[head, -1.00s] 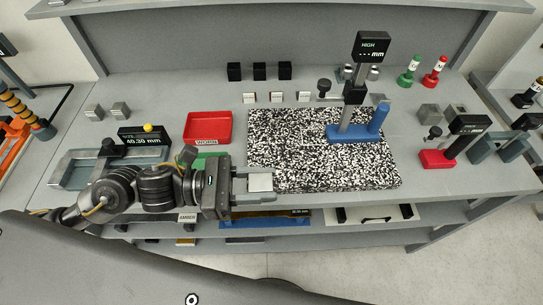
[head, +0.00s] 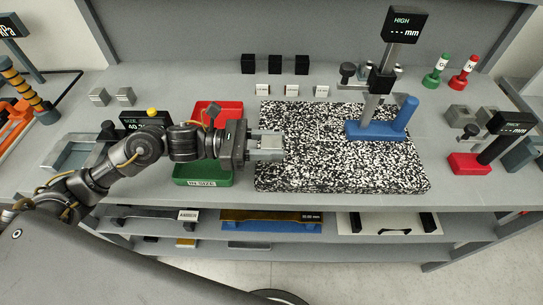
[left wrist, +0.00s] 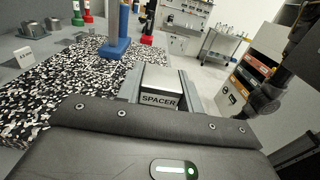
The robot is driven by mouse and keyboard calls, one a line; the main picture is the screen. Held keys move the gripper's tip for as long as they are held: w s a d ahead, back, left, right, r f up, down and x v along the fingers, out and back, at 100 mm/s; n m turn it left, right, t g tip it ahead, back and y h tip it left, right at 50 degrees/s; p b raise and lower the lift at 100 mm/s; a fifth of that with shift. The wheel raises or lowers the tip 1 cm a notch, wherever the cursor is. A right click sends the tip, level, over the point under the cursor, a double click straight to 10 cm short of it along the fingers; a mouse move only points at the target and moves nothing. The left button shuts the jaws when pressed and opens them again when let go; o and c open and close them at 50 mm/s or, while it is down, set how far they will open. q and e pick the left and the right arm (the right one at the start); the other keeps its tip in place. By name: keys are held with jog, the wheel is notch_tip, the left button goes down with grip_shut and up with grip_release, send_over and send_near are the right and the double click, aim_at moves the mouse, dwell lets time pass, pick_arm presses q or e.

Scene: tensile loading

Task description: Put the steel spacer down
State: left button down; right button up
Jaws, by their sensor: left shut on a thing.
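The steel spacer (left wrist: 160,84) is a pale metal block with a SPACER label, and it sits between the fingers of my left gripper in the left wrist view. In the head view my left gripper (head: 268,146) is shut on the spacer. It is at the left part of the black-and-white speckled plate (head: 345,172). I cannot tell whether the spacer touches the plate. My right gripper is in neither view.
A blue-based height gauge (head: 375,129) stands on the plate's back right. A red tray (head: 207,108) and a green tray (head: 203,178) lie left of the plate, partly behind my arm. Three black blocks (head: 274,64) stand behind. The plate's front and middle are clear.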

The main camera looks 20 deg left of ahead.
pick_arm(q)
jog(key=shift+w+a+f, duration=0.1)
jog(key=shift+w+f, duration=0.4)
jog(key=shift+f, duration=0.1)
jog(key=f, duration=0.3)
jog(key=shift+w+a+f+b, duration=0.1)
jog(key=shift+w+f+b, duration=0.1)
jog(key=shift+b, duration=0.1)
jog(key=shift+f+b, duration=0.2)
jog(key=shift+b, duration=0.15)
jog(key=c, duration=0.9)
grip_release()
jog(key=shift+r, duration=0.15)
